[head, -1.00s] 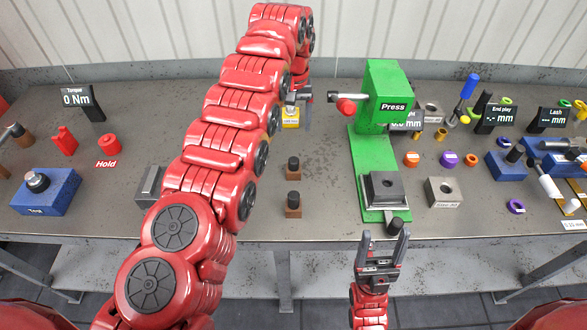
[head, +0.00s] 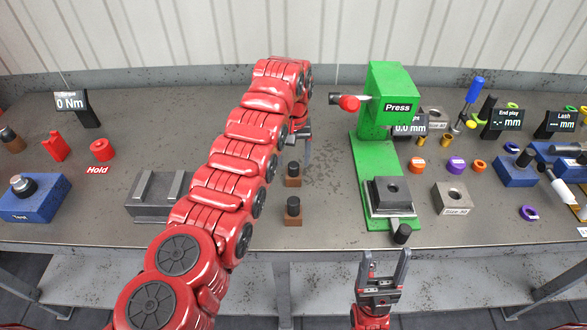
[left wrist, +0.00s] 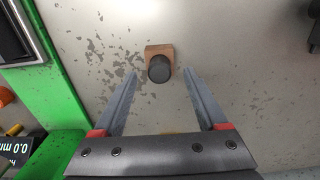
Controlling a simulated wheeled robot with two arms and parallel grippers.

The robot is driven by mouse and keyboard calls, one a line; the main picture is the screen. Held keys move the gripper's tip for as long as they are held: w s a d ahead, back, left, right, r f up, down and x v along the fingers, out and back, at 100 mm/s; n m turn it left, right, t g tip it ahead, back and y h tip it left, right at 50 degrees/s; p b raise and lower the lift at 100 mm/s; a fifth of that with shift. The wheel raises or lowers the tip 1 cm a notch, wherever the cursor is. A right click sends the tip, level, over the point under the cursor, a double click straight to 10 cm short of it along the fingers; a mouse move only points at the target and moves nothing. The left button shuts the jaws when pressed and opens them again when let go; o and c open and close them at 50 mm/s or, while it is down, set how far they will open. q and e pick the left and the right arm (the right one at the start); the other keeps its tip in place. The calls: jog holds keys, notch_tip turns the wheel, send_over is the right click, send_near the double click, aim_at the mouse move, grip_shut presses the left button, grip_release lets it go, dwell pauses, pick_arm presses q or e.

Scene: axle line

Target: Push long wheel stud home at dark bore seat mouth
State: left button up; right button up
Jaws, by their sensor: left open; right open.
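A black-topped peg stands upright in a small brown block (head: 292,176); a similar block (head: 293,217) stands nearer me. I cannot tell which part is the long wheel stud. My left gripper (head: 303,140) is open over the bench by the farther block. In the left wrist view its open fingers (left wrist: 160,72) point towards one black peg top (left wrist: 159,69), with nothing gripped. A dark square block with a dark round bore (head: 392,187) sits on the green press base (head: 373,150). My right gripper (head: 385,255) is open and empty before the bench's front edge.
The press head (head: 397,106) with its red-knobbed lever (head: 349,103) rises right of my left gripper. A short black cylinder (head: 403,234) is at the press base's front. A grey bored block (head: 453,197) stands right; a grey slotted block (head: 160,193) stands left.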

aim_at(294, 164)
pick_arm(q)
notch_tip(294, 164, down, 3)
jog(key=shift+f, duration=0.2)
grip_shut()
dwell(0.3)
